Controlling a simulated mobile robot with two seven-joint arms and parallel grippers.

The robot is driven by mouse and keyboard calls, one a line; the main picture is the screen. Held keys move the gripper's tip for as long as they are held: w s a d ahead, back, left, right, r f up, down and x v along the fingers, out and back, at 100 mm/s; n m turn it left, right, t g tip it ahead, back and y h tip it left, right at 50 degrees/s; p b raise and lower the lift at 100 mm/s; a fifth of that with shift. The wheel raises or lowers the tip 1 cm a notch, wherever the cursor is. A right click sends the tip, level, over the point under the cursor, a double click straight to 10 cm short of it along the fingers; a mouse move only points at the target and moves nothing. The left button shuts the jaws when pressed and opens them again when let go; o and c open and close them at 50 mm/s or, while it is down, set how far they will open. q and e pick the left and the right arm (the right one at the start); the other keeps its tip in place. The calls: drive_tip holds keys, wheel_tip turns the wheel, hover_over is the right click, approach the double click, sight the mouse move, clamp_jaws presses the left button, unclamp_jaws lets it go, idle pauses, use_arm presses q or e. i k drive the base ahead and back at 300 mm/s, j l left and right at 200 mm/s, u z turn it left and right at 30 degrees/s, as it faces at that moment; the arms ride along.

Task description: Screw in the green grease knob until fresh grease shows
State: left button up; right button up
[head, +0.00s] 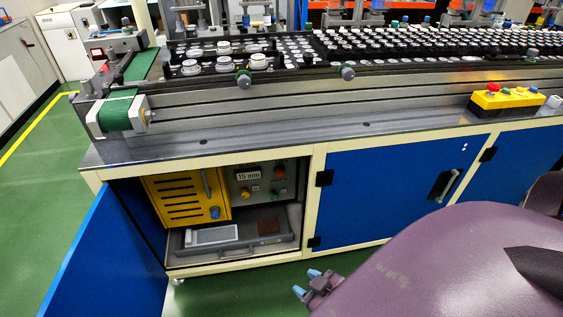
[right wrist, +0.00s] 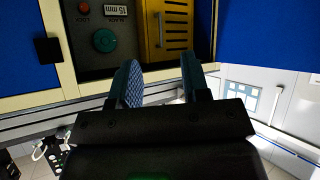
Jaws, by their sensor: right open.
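A round green knob (right wrist: 104,40) is on a grey panel, seen in the right wrist view below a small 15 mm label (right wrist: 115,9). In the head view the panel (head: 262,184) is inside the open cabinet, and I cannot make out that round knob there. My right gripper (head: 306,282) is in front of and below the cabinet opening. In the right wrist view its two fingers (right wrist: 160,72) are apart with nothing between them, and the green knob lies beyond, left of them. My left gripper is not in view. No grease can be made out.
A yellow slotted box (head: 185,200) stands beside the panel, above a grey drawer (head: 240,240) holding a white item. The open blue door (head: 105,260) is at left, a shut blue door (head: 385,185) at right. Knobs (head: 243,81) hang on the conveyor rail above the worktop.

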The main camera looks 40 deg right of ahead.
sight(273, 196)
drive_tip(key=l+z, duration=0.25)
drive_tip(key=z, duration=0.15)
drive_tip(key=i+l+z, duration=0.1)
drive_tip(key=z, duration=0.3)
drive_tip(key=i+l+z, duration=0.1)
drive_tip(key=l, duration=0.2)
drive_tip(key=i+l+z, duration=0.15)
drive_tip(key=l, duration=0.15)
drive_tip(key=i+l+z, duration=0.1)
drive_tip(key=l, duration=0.2)
drive_tip(key=i+l, duration=0.4)
drive_tip(key=l, duration=0.15)
drive_tip(key=i+l+z, duration=0.1)
drive_tip(key=i+l, duration=0.25)
drive_tip(key=l, duration=0.25)
